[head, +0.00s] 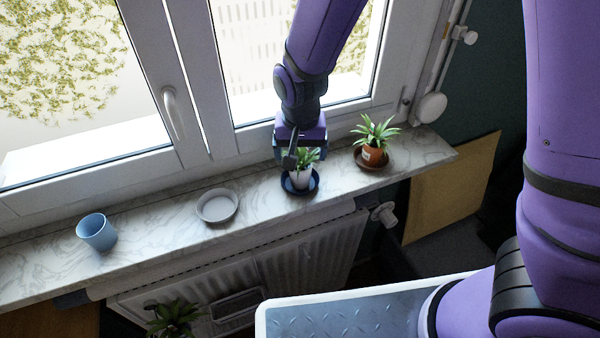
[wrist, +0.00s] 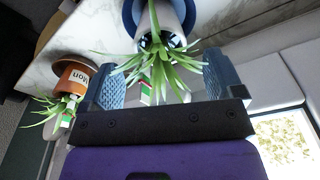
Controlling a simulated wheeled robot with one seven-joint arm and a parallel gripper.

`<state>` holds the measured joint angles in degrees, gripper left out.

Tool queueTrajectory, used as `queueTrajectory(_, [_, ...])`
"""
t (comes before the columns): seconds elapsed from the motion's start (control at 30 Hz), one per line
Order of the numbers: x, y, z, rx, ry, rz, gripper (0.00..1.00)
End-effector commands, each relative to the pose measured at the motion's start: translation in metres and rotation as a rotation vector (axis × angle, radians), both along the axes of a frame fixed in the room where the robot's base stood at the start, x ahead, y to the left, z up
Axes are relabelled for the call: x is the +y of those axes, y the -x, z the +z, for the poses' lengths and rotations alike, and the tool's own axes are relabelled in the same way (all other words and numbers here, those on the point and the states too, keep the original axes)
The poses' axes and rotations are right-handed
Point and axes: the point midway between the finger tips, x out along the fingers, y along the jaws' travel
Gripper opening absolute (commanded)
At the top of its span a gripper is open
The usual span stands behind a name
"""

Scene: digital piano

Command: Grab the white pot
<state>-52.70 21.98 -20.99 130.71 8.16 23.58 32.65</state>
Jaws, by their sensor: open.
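The white pot (head: 301,179) with a green leafy plant stands upright on a dark blue saucer (head: 288,188) on the marble window sill. My gripper (head: 298,155) is above it, pointing down, with its body partly covering the leaves. In the wrist view my gripper (wrist: 163,85) is open, with one blue finger on each side of the plant's leaves. The white pot (wrist: 176,15) lies beyond the fingertips there, partly cut off by the frame's top edge and partly hidden by leaves. I cannot tell whether the fingers touch any leaves.
A terracotta pot (head: 374,158) with a plant stands on a brown saucer to the right, close by. An empty grey-white saucer (head: 217,206) and a blue cup (head: 97,232) stand on the sill (head: 155,225) to the left. The window frame (head: 240,144) rises just behind.

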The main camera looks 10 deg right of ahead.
Motion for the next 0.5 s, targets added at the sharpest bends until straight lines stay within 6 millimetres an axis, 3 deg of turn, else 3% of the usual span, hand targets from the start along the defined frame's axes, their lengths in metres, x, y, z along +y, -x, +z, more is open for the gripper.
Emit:
queueTrajectory(0.27, [0.0, -0.001, -0.019, 0.001, 0.001, 0.0, 0.87])
queueTrajectory(0.5, [0.0, -0.003, -0.051, 0.001, 0.001, -0.001, 0.87])
